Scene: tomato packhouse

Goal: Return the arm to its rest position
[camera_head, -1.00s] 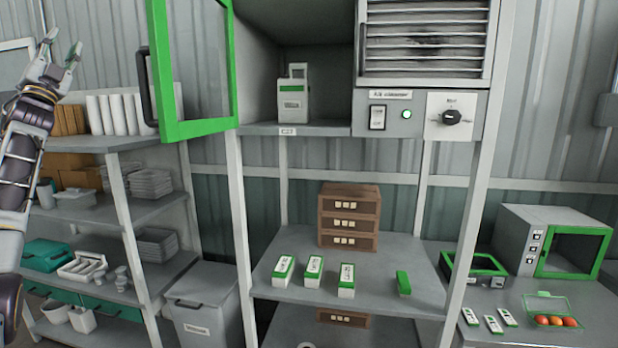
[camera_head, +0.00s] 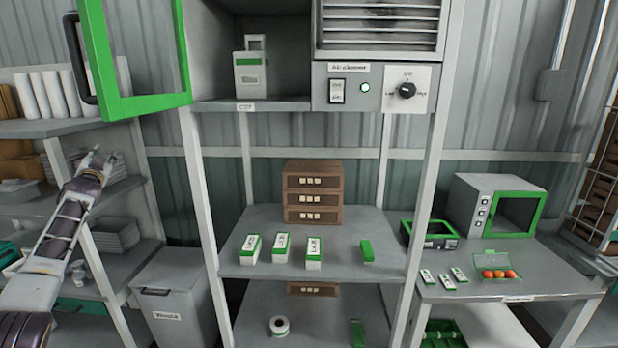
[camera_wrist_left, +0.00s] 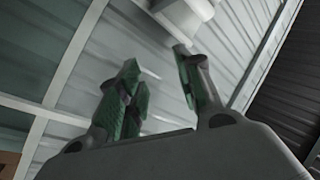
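My left arm comes in at the lower left of the head view, and its gripper (camera_head: 95,158) is in front of the left shelving. In the left wrist view the two green-padded fingers of the left gripper (camera_wrist_left: 163,92) stand apart with nothing between them. Behind them are the corrugated wall and a blurred white fitting (camera_wrist_left: 183,15). The left gripper is clear of the cabinet with the open green-framed door (camera_head: 186,60). My right gripper is not in either view.
A rack shelf (camera_head: 340,262) holds several small green-and-white boxes and brown drawers (camera_head: 313,192). A grey bin (camera_head: 172,300) stands below at left. At right, a table (camera_head: 520,287) bears a green-framed oven (camera_head: 495,205) and a clear box of tomatoes (camera_head: 497,268).

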